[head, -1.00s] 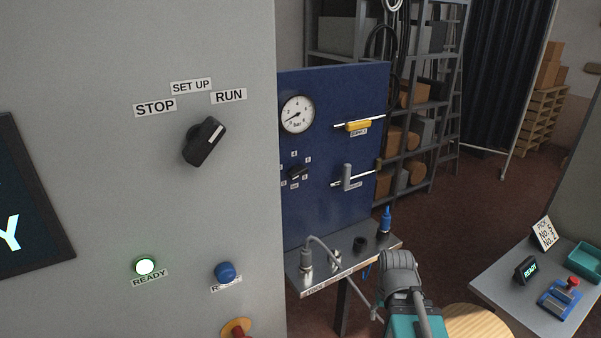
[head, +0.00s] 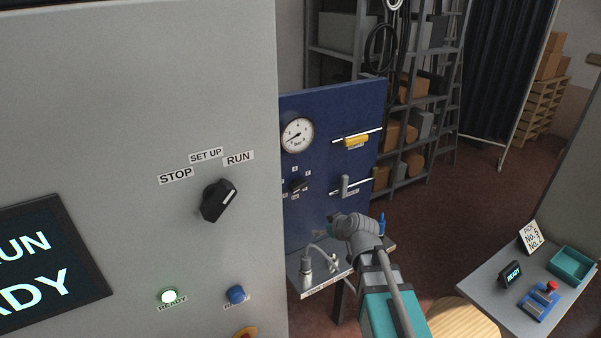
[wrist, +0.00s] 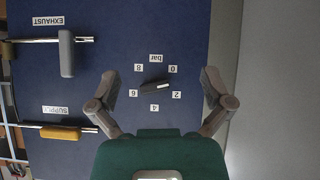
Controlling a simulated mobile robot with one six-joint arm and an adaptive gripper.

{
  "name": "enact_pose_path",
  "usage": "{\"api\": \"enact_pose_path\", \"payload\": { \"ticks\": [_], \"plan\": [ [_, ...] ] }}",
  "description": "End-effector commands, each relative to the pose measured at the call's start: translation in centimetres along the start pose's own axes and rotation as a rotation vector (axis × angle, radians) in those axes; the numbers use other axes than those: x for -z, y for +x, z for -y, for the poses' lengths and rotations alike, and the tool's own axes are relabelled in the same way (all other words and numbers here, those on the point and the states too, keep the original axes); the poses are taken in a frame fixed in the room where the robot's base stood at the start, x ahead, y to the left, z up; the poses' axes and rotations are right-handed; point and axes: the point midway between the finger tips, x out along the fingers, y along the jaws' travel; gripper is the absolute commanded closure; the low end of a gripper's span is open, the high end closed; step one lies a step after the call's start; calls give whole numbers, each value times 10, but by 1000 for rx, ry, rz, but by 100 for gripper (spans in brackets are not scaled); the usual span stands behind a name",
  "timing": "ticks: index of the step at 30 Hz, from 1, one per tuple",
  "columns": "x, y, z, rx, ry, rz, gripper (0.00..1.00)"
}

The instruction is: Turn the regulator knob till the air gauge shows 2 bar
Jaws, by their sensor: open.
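The round white air gauge (head: 297,135) is at the upper left of the blue panel. Its dark needle points to the lower left, too small to read exactly. The black regulator knob (head: 297,185) sits below it, ringed by small number labels. In the wrist view, which is upside down, the knob (wrist: 148,92) has its white-marked end pointing right, between the 0 and 2 labels. My gripper (wrist: 160,78) is open, its fingers on either side of the knob in the picture, not touching it. In the head view my gripper (head: 322,231) is below the knob, in front of the panel.
A yellow supply handle (head: 356,141) and a grey exhaust handle (head: 345,186) are right of the knob. The grey cabinet (head: 120,100) stands close on the left. A metal ledge (head: 312,289) with a hose fitting and a blue bottle (head: 382,223) lies below.

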Motion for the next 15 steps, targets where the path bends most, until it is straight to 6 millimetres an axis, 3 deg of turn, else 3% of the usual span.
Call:
{"api": "enact_pose_path", "payload": {
  "ticks": [1, 6, 10, 15],
  "plan": [
    [29, -6, -1, -12, -28, -52, 0],
    [78, -12, -4, -68, -107, -192, 0],
    [97, -16, -6, -100, -136, -245, 0],
    [103, -16, -6, -114, -148, -267, 0]
  ]
}}
